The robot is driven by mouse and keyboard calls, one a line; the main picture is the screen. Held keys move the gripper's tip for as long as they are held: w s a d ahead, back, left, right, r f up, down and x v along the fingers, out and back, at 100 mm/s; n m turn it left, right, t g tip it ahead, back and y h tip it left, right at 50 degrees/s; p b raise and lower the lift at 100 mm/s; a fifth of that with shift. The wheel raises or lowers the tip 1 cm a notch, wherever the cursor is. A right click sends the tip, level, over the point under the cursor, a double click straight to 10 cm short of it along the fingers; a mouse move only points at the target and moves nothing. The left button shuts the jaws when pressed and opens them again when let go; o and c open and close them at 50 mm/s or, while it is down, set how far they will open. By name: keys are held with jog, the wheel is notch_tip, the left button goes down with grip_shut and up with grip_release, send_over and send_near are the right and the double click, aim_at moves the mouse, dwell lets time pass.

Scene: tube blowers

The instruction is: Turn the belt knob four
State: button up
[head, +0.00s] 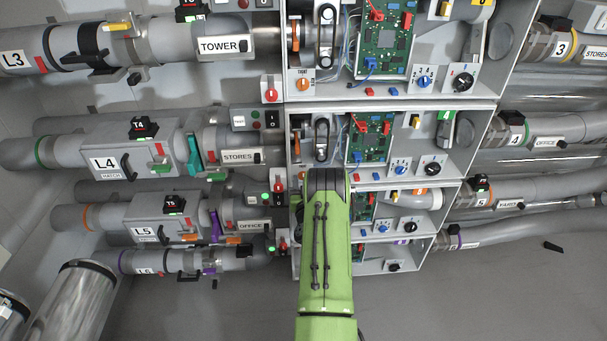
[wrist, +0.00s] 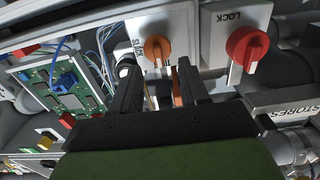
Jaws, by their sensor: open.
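In the wrist view an orange knob (wrist: 157,47) with a pale ridge sits on a white plate; its printed label is only partly readable. I cannot read a "belt" mark on it. My gripper (wrist: 158,65) is open, with its two dark fingers pointing at the orange knob, one to each side of it. I cannot tell whether either finger touches it. In the head view my green arm covers the gripper. An orange knob (head: 300,179) shows at the arm's left edge, in the row marked 4.
A red LOCK knob (wrist: 247,45) is close to the right finger. A STORES sign (wrist: 288,110) and grey pipes are at the right. A green circuit board (wrist: 70,92) with loose wires is at the left. Black dial knobs (head: 432,169) stand right of my arm.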

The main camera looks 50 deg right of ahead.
jog(key=x, duration=0.2)
jog(key=shift+w+d, duration=0.25)
jog(key=shift+d, duration=0.1)
jog(key=shift+c, duration=0.2)
jog(key=c, duration=0.7)
